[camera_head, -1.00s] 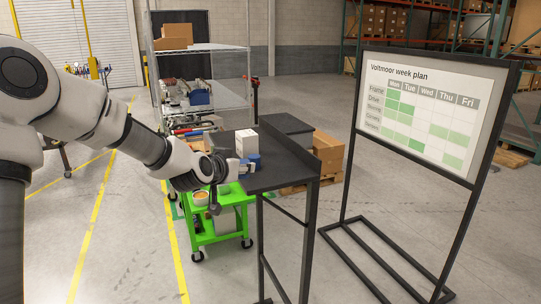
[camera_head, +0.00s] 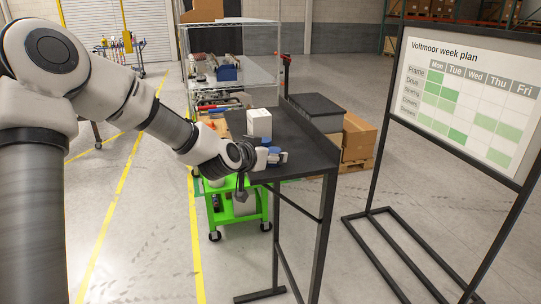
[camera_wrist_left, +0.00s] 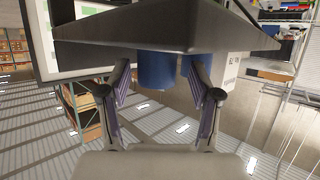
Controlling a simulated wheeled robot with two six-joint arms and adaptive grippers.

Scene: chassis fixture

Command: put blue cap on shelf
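Blue cylindrical things stand on a dark table (camera_head: 303,151), beside a white box (camera_head: 259,123). In the left wrist view, which is upside down, one blue cap (camera_wrist_left: 155,69) shows between my fingers and a second blue piece (camera_wrist_left: 186,64) is close by, partly behind a finger. I cannot tell which is the cap the task means. My left gripper (camera_head: 277,157) is at the table's near left edge by these blue things. In the left wrist view its fingers (camera_wrist_left: 160,88) are spread, with a gap around the nearer blue one. My right gripper is out of view.
A wire rack (camera_head: 262,80) with a blue bin (camera_head: 227,73) on it stands behind. A green cart (camera_head: 240,212) is under and left of the table. A week-plan board (camera_head: 465,95) stands at right. Cardboard boxes (camera_head: 358,135) are behind the table.

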